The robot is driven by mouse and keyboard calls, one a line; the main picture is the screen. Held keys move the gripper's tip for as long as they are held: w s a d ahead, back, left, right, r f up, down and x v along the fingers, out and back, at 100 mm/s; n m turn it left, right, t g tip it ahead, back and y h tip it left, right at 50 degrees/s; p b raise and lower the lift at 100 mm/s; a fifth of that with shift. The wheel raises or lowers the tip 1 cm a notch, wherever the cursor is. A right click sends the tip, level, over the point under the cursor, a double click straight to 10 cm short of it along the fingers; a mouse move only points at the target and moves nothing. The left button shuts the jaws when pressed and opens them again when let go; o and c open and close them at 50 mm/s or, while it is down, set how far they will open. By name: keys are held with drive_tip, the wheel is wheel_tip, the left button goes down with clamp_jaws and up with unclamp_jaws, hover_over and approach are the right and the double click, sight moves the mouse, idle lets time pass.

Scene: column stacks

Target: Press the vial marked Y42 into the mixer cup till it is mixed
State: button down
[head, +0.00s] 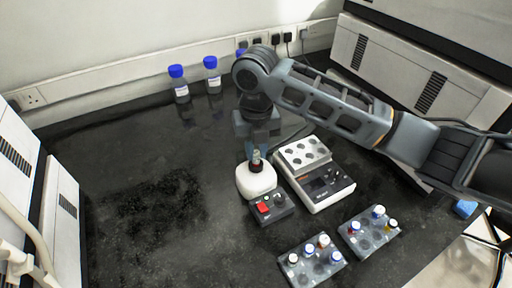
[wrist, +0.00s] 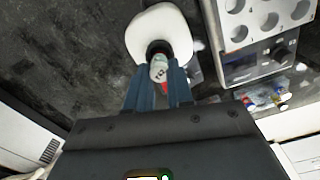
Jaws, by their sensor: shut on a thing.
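My gripper (head: 257,150) is shut on a vial (head: 256,155) with a pale label, held upright over the white mixer (head: 258,184). In the wrist view my gripper's blue fingers (wrist: 160,88) close around the vial (wrist: 158,69), whose lower end is at the dark cup (wrist: 157,47) on top of the white mixer (wrist: 172,25). The vial's label shows dark marks too small to read. I cannot tell how deep the vial sits in the cup.
A control box (head: 271,206) with a red button adjoins the mixer. A white block heater (head: 316,175) stands to its right. Two racks (head: 304,272) (head: 357,245) with capped vials are in front. Blue-capped bottles (head: 179,84) stand at the back. The left bench is clear.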

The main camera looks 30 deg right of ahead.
drive_tip(key=shift+f+b, duration=0.5)
drive_tip(key=shift+f, duration=0.25)
idle(0.9)
drive_tip(key=shift+r, duration=0.1)
idle(2.8)
drive_tip(key=shift+r+p, duration=2.25)
drive_tip(key=shift+r, duration=0.7)
